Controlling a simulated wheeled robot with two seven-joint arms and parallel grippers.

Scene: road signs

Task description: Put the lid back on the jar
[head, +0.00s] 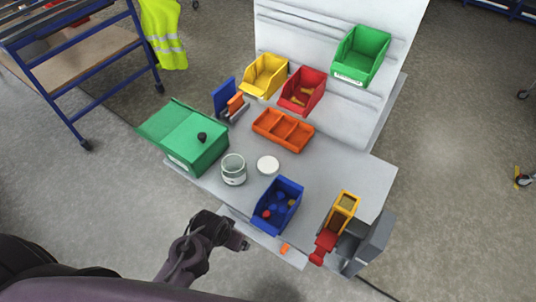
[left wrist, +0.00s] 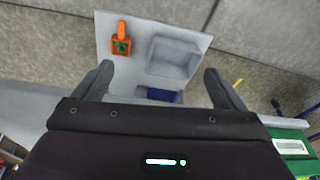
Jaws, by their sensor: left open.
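The jar (head: 233,172) is a grey-white round container with an open top, standing upright on the grey table. The lid (head: 268,165) is a flat white disc lying on the table just right of the jar, apart from it. My left gripper (head: 241,244) is at the table's front edge, in front of the jar and lid and touching neither. In the left wrist view the gripper's fingers (left wrist: 158,70) are spread wide with nothing between them. The jar and lid do not show in that view. My right gripper is not in view.
An orange divided tray (head: 283,130) lies behind the lid. A yellow-and-red item (head: 336,225) stands at the right. Bare table surrounds the lid.

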